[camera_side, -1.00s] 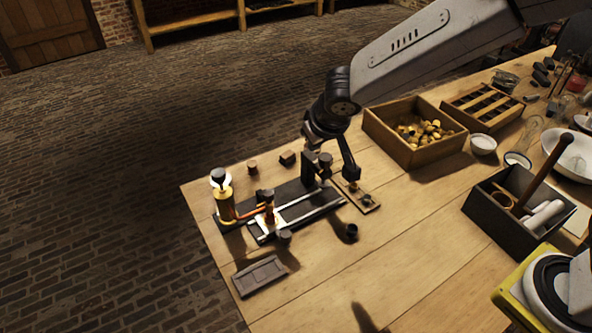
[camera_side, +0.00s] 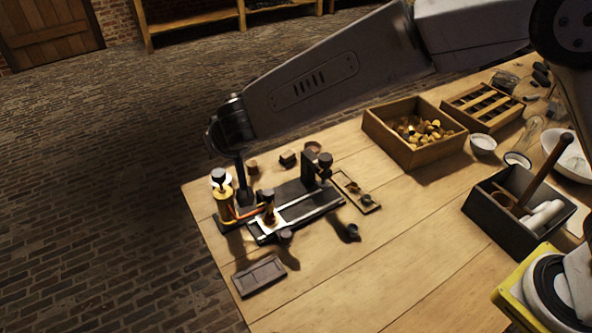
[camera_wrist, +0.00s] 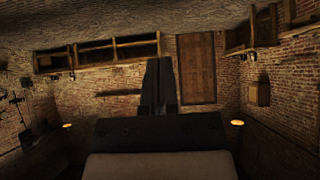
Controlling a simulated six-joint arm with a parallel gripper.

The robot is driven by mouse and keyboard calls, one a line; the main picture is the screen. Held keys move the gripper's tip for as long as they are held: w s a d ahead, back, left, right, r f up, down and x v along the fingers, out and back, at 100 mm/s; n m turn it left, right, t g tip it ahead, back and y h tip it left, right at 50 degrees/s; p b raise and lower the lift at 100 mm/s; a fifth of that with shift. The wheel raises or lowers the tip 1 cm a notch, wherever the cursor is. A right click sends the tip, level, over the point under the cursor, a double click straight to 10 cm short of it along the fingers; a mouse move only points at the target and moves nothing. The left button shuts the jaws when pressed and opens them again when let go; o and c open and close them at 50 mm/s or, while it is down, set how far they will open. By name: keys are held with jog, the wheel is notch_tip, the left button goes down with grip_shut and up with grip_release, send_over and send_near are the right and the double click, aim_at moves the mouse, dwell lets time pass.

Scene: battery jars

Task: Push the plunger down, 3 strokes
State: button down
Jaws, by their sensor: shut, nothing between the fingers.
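A brass cylinder with a black knob on top, which looks like the plunger (camera_side: 219,177), stands at the left end of a dark base (camera_side: 292,195) in the side view. A white disc shows around the knob. My gripper (camera_side: 243,196) points down just right of the cylinder in the picture, its tips near the base. I cannot tell whether it touches anything there. In the wrist view my gripper's dark fingers (camera_wrist: 158,85) are together with nothing between them. The plunger does not show in the wrist view.
On the base stand a small copper-coloured post (camera_side: 268,207) and a black upright block (camera_side: 308,165). A dark flat tray (camera_side: 259,276) lies in front. A wooden box of brass pieces (camera_side: 415,160) and a black box (camera_side: 485,215) stand to the right. The front middle of the table is clear.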

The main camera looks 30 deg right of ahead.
jog(key=shift+f, duration=0.1)
send_over(221, 177)
jog(key=f, duration=0.7)
jog(key=shift+w, duration=0.2)
notch_tip(221, 177, down, 2)
jog(key=shift+f, duration=0.95)
jog(key=shift+s+f, duration=0.1)
jog(key=shift+f, duration=1.3)
